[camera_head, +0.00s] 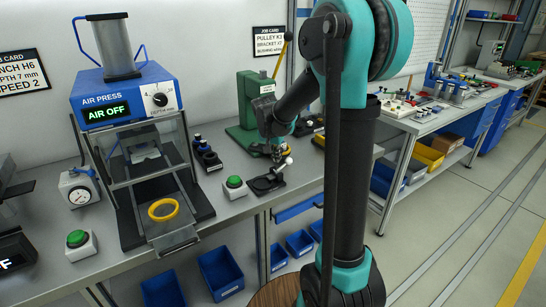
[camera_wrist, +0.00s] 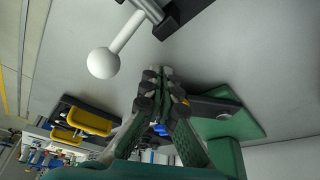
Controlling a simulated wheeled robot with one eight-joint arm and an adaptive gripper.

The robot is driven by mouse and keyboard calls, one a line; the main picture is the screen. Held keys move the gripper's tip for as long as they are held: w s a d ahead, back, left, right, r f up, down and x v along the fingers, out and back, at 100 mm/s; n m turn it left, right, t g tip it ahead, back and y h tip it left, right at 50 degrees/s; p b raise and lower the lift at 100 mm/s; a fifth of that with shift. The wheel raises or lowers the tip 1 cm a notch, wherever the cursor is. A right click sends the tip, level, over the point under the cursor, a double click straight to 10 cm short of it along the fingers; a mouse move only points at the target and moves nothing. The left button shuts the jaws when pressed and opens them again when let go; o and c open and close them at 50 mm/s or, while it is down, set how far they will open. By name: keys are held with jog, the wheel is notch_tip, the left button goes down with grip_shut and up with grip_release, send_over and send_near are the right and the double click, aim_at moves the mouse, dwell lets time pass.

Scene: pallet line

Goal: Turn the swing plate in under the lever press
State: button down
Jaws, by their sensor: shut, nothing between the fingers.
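A white ball knob (camera_wrist: 103,62) on a white stem rises from dark metal at the top of the wrist view. My gripper (camera_wrist: 164,76) is shut and empty, apart from the knob, with the knob left of the fingertips. In the head view my gripper (camera_head: 279,152) is small beside the press, partly merged with it.
The air press (camera_head: 125,92) stands left, reading AIR OFF, with a yellow ring (camera_head: 163,209) in front. Green buttons (camera_head: 235,186) and a dial gauge (camera_head: 78,187) sit on the bench. Blue bins (camera_head: 220,272) are below. My arm hides part of the bench right of the press.

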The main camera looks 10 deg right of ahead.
jog(key=shift+w+d, duration=0.35)
jog(key=shift+w, duration=0.15)
jog(key=shift+d, duration=0.15)
